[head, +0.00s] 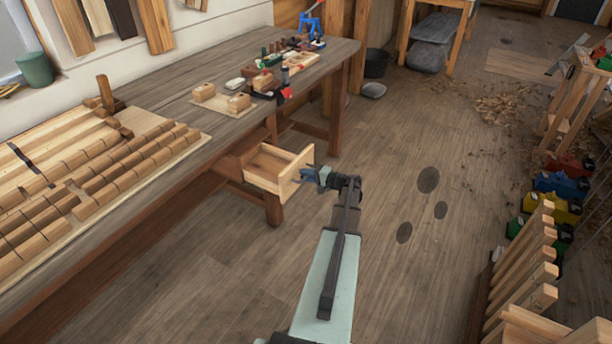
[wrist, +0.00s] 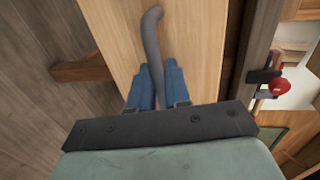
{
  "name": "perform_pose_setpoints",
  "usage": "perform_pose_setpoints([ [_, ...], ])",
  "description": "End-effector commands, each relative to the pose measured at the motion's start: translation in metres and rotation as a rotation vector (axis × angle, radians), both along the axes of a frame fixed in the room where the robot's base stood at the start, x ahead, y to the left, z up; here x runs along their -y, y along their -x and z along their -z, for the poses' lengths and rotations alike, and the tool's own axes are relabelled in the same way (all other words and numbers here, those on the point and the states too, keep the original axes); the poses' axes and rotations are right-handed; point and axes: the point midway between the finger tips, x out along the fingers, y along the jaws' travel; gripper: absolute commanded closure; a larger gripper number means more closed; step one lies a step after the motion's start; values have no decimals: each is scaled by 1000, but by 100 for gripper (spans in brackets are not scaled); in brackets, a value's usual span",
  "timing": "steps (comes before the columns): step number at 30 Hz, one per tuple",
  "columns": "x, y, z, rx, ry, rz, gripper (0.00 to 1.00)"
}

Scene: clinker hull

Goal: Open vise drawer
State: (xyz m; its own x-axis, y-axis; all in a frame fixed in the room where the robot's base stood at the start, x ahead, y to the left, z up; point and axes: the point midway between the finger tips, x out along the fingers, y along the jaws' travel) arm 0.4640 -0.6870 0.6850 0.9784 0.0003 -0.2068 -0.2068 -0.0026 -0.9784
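The light wooden drawer (head: 268,180) stands pulled out from under the workbench, with its open box visible in the head view. Its front panel (wrist: 195,40) fills the middle of the wrist view, with a grey curved handle (wrist: 152,45) on it. My gripper (head: 308,175) is at the drawer front; in the wrist view its blue fingers (wrist: 158,85) sit on either side of the handle, close against it. The handle is hidden in the head view. The drawer's far inside is partly hidden by the bench top.
The workbench (head: 185,95) carries wooden strips at left and blocks and tools further back. A bench leg (head: 273,208) stands beside the drawer. Open floor (head: 400,160) lies to the right. A wooden rack (head: 525,270) and coloured boxes stand at far right.

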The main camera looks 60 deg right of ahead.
Motion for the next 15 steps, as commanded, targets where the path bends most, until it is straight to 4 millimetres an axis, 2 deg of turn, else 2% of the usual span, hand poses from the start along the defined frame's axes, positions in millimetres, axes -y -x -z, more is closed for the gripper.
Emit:
perform_pose_setpoints([
  [1,0,0,0,0,0,1,79],
  [6,0,0,0,0,0,1,65],
  [15,0,3,-1,0,0,1,65],
])
